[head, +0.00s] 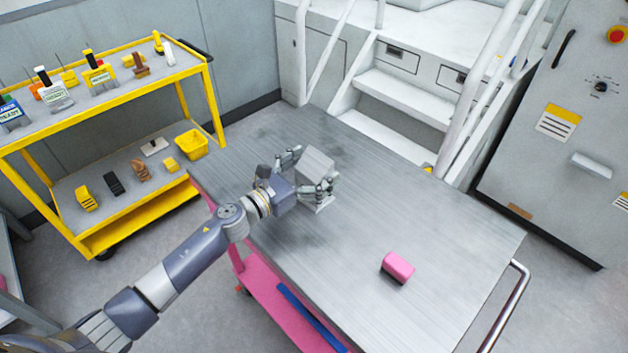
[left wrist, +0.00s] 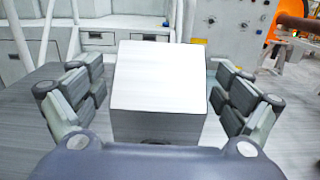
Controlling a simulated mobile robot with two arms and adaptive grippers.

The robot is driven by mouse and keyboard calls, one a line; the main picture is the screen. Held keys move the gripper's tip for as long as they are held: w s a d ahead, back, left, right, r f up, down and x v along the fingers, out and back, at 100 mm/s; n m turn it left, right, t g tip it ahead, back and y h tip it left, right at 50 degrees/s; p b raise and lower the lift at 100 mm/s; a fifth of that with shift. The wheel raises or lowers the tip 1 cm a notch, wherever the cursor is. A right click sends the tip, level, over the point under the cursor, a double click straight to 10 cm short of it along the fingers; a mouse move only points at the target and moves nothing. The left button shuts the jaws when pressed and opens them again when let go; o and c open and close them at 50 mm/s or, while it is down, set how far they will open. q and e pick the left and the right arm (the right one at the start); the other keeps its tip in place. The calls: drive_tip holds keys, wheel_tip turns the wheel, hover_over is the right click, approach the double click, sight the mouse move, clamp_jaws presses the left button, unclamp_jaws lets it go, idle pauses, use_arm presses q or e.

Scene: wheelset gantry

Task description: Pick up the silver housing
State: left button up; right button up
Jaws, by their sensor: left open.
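The silver housing (head: 318,163) is a blocky grey piece standing on the metal table top (head: 330,250), towards its far left part. In the left wrist view the housing (left wrist: 160,78) fills the middle, with a pale sloping face and a darker front below it. My left gripper (head: 303,172) is open around the housing, one finger on each side. In the left wrist view its fingers (left wrist: 158,92) stand apart from the housing, with a gap on both sides. The lower part of the housing is partly hidden by the gripper. My right gripper is not in view.
A pink block (head: 398,266) lies on the table at the front right. A yellow cart (head: 150,85) with several small items stands at the left. White steps with railings (head: 400,90) and a grey cabinet (head: 560,150) stand behind. The table's middle is clear.

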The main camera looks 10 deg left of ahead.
use_arm(q)
drive_tip(key=shift+c, duration=0.3)
drive_tip(key=c, duration=1.6)
drive_tip(key=shift+r, duration=0.1)
